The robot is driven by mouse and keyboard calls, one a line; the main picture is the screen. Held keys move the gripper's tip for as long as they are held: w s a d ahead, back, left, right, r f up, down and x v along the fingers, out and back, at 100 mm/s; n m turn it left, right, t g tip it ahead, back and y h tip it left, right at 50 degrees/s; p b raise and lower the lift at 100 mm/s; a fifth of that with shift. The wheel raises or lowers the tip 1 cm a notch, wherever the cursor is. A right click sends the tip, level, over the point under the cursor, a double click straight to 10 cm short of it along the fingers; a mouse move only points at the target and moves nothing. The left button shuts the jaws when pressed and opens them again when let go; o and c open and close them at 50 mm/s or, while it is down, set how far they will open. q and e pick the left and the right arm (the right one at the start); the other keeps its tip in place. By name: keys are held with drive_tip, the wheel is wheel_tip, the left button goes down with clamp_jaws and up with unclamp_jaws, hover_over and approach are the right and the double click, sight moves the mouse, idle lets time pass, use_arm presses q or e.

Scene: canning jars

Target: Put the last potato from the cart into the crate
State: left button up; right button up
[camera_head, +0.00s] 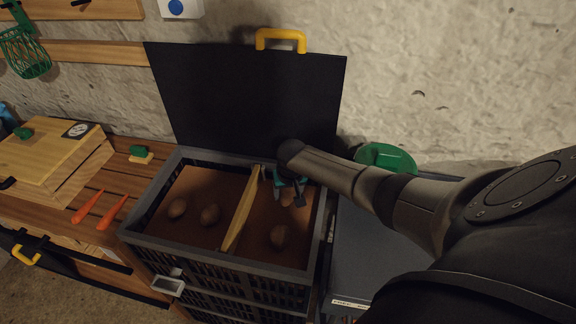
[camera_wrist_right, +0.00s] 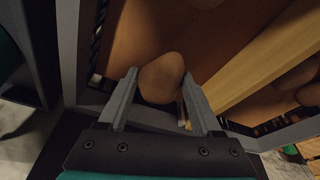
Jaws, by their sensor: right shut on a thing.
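The crate (camera_head: 222,257) is dark grey and slatted, with its black lid (camera_head: 245,100) standing open against the wall. A wooden divider (camera_head: 241,212) splits its brown floor into two compartments. Two potatoes (camera_head: 177,207) (camera_head: 210,214) lie in the left compartment, and one potato (camera_head: 279,236) lies in the right. My right gripper (camera_head: 287,196) is inside the right compartment, near its back. In the right wrist view it is shut on a potato (camera_wrist_right: 161,78), held between its two grey fingers. I cannot tell whether that potato touches the floor. My left gripper is out of view.
A wooden bench with two carrots (camera_head: 87,206) and a wooden box (camera_head: 45,155) stands left of the crate. A dark grey surface (camera_head: 362,252) and a green round object (camera_head: 385,158) are to the right. The open lid blocks the back.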

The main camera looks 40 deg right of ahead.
sight(288, 201)
drive_tip(key=shift+f+b, duration=1.8)
drive_tip(key=shift+f, duration=0.6)
idle(0.9)
drive_tip(key=o, duration=0.9)
drive_tip(key=shift+s+a+r+p, duration=0.1)
drive_tip(key=shift+s+r+p, duration=0.05)
drive_tip(key=shift+r+p, duration=0.4)
drive_tip(key=p+v, duration=0.4)
drive_tip(key=v, duration=1)
drive_tip(key=shift+p, duration=0.4)
